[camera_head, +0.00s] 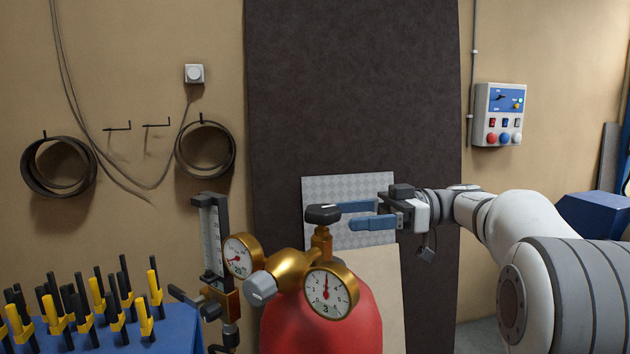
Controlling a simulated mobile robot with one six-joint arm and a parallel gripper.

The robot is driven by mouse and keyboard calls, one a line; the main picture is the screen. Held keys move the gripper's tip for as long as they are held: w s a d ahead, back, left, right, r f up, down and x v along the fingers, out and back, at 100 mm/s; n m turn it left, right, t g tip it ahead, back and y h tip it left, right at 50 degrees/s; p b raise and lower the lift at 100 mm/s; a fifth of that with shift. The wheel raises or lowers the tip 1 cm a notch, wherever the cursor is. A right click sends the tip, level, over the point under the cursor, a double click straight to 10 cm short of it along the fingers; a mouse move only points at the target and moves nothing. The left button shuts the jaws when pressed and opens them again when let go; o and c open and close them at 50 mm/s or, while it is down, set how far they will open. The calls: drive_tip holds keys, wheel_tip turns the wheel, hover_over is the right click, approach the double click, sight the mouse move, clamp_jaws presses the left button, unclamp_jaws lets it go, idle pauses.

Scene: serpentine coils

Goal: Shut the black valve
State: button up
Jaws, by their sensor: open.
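The black valve (323,214) is a dark knob on top of a brass regulator (290,275), which sits on a red gas cylinder (345,325). My gripper (345,216) comes in from the right with its two blue fingers apart. The fingertips are close to the right side of the black valve. I cannot tell whether they touch it, and nothing shows between them. A grey knob (260,288) sticks out at the front left of the regulator.
Two round gauges, one at the left (242,256) and one at the front (330,292), flank the regulator. A flowmeter (214,250) stands close on the left. A blue rack (170,330) holds several black and yellow tools. A grey plate (350,187) stands behind my gripper.

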sight(315, 208)
drive_tip(key=b, duration=0.1)
drive_tip(key=a+b, duration=0.2)
drive_tip(key=b, duration=0.1)
drive_tip(key=shift+s+a+n, duration=0.25)
drive_tip(key=shift+n, duration=0.15)
drive_tip(key=x, duration=0.1)
drive_tip(key=p+x, duration=0.1)
drive_tip(key=x, duration=0.1)
drive_tip(key=r+p+x, duration=0.1)
drive_tip(key=shift+s+a, duration=0.1)
drive_tip(key=shift+a, duration=0.3)
drive_tip(key=shift+a+f, duration=0.15)
drive_tip(key=shift+a, duration=0.15)
drive_tip(key=shift+c, duration=0.2)
